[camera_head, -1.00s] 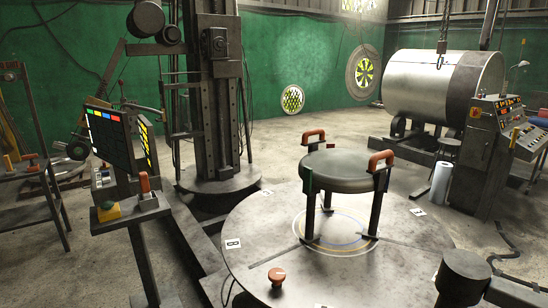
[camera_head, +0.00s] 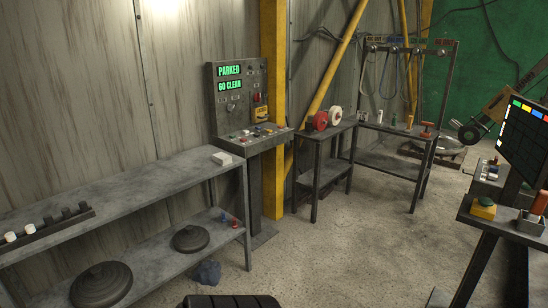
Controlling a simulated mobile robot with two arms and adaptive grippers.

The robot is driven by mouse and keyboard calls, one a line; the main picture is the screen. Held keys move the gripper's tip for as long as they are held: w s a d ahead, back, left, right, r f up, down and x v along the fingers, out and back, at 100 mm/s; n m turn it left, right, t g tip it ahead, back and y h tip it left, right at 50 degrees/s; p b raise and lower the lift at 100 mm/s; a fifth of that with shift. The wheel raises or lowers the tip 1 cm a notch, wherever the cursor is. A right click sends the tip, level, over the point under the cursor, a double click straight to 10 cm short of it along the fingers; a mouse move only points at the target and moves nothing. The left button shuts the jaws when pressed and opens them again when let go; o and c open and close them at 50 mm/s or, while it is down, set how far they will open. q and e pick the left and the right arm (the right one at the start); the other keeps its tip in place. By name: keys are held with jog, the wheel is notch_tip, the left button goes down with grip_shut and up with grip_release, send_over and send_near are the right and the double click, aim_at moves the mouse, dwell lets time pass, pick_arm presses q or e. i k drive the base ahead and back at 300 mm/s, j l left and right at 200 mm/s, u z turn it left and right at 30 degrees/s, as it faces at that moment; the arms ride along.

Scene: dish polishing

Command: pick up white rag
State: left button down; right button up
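A small white folded-looking item (camera_head: 221,158), which may be the white rag, lies on the top of the grey metal shelf (camera_head: 130,188) near its right end. It is too small to tell whether it is cloth. Neither of my grippers is in view, so nothing shows of what they hold.
A control panel (camera_head: 247,100) reading "PARKED" and "GO CLEAR" stands behind. A side table (camera_head: 326,150) is farther back. The middle floor is clear.

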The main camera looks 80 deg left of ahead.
aim_at(224, 159)
jog(key=u, duration=2.8)
jog(key=z, duration=3.3)
jog(key=u, duration=3.3)
